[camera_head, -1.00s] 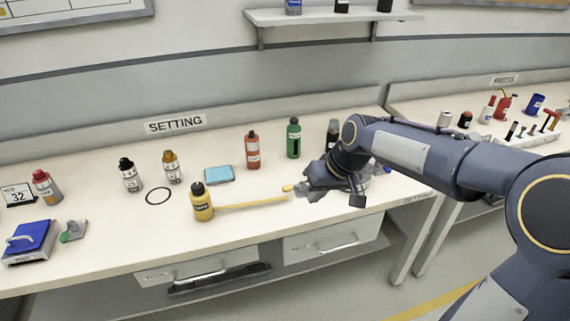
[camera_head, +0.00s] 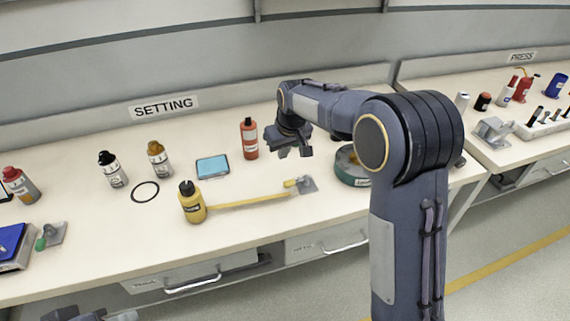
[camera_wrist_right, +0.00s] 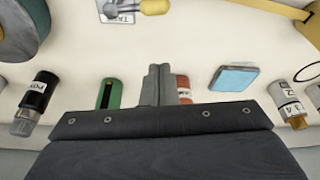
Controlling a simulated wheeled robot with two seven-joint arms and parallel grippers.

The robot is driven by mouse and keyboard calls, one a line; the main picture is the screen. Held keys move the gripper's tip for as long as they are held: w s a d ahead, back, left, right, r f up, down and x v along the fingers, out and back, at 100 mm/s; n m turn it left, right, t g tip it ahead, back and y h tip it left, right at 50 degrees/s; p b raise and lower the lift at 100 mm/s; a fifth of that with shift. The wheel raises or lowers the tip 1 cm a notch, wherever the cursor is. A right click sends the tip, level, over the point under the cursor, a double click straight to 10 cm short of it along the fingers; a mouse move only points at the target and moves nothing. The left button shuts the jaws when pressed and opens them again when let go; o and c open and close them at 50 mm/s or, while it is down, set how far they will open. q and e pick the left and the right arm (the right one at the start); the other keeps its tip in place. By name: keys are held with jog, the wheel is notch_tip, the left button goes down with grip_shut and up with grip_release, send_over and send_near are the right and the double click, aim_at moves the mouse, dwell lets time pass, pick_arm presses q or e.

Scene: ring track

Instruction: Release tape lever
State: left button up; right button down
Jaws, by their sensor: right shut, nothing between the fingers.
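The tape lever (camera_head: 293,183) has a yellow knob and a grey metal base plate. It sits on the bench at the right end of a yellow tape strip (camera_head: 245,201) that runs from a yellow bottle (camera_head: 192,203). The lever's yellow knob (camera_wrist_right: 154,6) also shows at the top edge of the right wrist view, beside a partly cut-off label. My right gripper (camera_head: 304,150) is in the air above and behind the lever, clear of it. Its fingers (camera_wrist_right: 158,72) are together with nothing between them. Only a dark bit of what seems my left gripper (camera_head: 75,314) shows at the bottom edge.
A green round tin (camera_head: 350,180) stands right of the lever, partly behind my arm. A green bottle (camera_wrist_right: 108,94) and a black bottle (camera_wrist_right: 38,95) show in the wrist view.

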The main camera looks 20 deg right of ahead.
jog(key=x, duration=0.8)
jog(key=shift+f, duration=0.3)
jog(key=shift+s+f, duration=0.1)
jog(key=shift+f, duration=0.2)
jog(key=shift+s+d+r+p, duration=0.15)
jog(key=shift+s+d+p, duration=0.05)
jog(key=shift+s, duration=0.65)
jog(key=shift+s+d+r+p, duration=0.15)
jog(key=shift+s, duration=0.7)
